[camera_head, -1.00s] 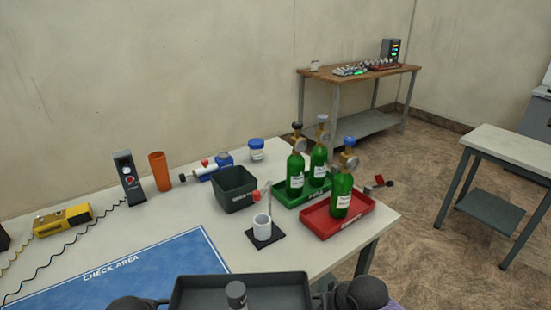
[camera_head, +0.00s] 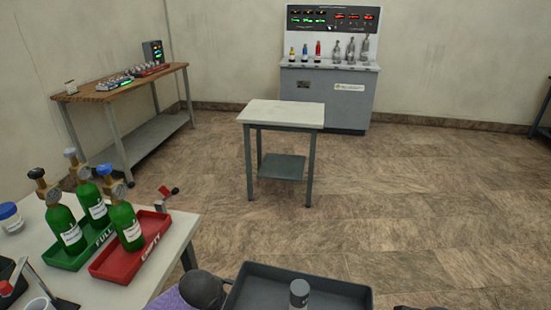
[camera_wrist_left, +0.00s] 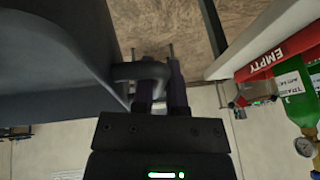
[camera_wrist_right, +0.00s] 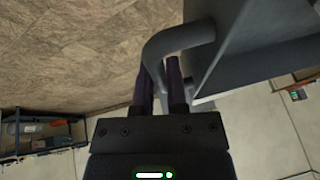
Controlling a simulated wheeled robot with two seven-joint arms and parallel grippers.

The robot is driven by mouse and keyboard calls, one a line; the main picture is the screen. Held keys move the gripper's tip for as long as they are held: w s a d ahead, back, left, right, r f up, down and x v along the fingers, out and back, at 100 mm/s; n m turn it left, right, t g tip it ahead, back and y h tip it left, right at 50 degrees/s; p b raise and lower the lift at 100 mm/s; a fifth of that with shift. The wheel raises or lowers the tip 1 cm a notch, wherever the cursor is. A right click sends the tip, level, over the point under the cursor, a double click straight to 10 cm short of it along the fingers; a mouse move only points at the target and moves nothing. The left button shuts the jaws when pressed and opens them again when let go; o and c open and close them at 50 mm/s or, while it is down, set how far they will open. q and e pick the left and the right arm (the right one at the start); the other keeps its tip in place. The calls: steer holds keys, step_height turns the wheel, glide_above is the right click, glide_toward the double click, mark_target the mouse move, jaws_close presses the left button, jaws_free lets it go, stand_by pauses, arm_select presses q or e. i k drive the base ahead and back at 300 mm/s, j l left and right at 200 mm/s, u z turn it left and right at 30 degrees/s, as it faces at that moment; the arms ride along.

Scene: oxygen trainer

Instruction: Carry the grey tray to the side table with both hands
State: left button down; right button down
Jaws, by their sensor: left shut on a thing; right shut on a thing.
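The dark grey tray (camera_head: 335,282) is at the bottom of the head view, in front of me, with a grey capped cylinder (camera_head: 299,294) standing in it. My left gripper (camera_wrist_left: 160,85) is shut on the tray's handle (camera_wrist_left: 138,72) in the left wrist view. My right gripper (camera_wrist_right: 160,80) is shut on the opposite handle (camera_wrist_right: 178,38) in the right wrist view. The side table (camera_head: 283,114), with a pale top and a lower shelf, stands ahead across the floor. Its top is bare. The tray's near part is cut off by the frame.
At left, the workbench (camera_head: 160,270) holds green bottles (camera_head: 125,226) in a green tray (camera_head: 62,258) and a red tray (camera_head: 150,235). A wooden bench (camera_head: 110,92) stands against the wall. A grey cabinet (camera_head: 325,95) is behind the side table. Floor (camera_head: 400,220) is clear ahead and right.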

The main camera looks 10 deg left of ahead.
mark_target(284, 110)
steer(key=i+l, duration=0.1)
steer(key=i, duration=1.8)
steer(key=i+j+u, duration=0.15)
steer(key=i+u, duration=0.25)
steer(key=i, duration=0.65)
steer(key=i+l+u, duration=0.15)
steer(key=i+u, duration=0.25)
steer(key=i, duration=0.65)
steer(key=i+z, duration=0.25)
steer(key=i, duration=0.2)
steer(key=i+j+z, duration=0.1)
steer(key=i+z, duration=0.15)
steer(key=i, duration=0.2)
steer(key=i+j+z, duration=0.25)
steer(key=i, duration=0.15)
